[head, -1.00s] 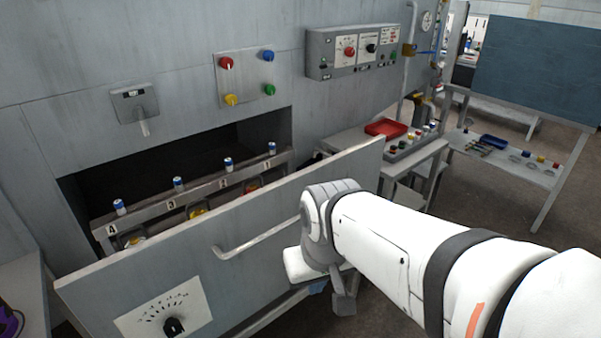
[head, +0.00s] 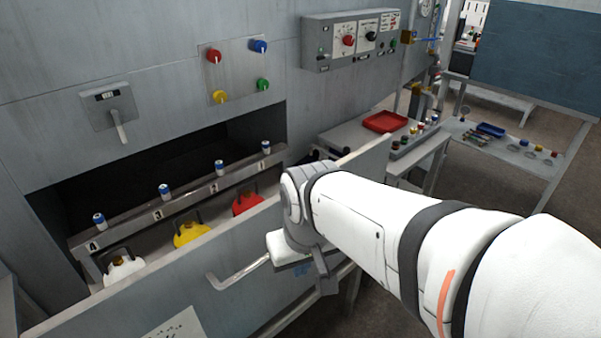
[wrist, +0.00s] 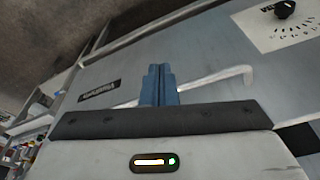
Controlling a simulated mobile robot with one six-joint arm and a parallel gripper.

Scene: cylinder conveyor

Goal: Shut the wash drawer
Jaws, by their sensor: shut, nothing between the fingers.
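The wash drawer (head: 207,250) stands open, its grey front panel pulled out from the dark opening in the wall. It has a light bar handle (head: 238,275), which also shows in the wrist view (wrist: 215,82). White, yellow and red jugs (head: 191,234) stand behind the front panel. In the wrist view my gripper (wrist: 160,72) has its blue fingers together, empty, in front of the drawer face and across the line of the handle. I cannot tell whether they touch it. In the head view my wrist is at the panel's right half and the fingertips are hard to make out.
A numbered rail (head: 180,195) with several small cylinders runs along the opening. A bench with a red tray (head: 386,122) stands right of the drawer. A control box (head: 350,42) hangs above on the wall. Open floor lies at the lower right.

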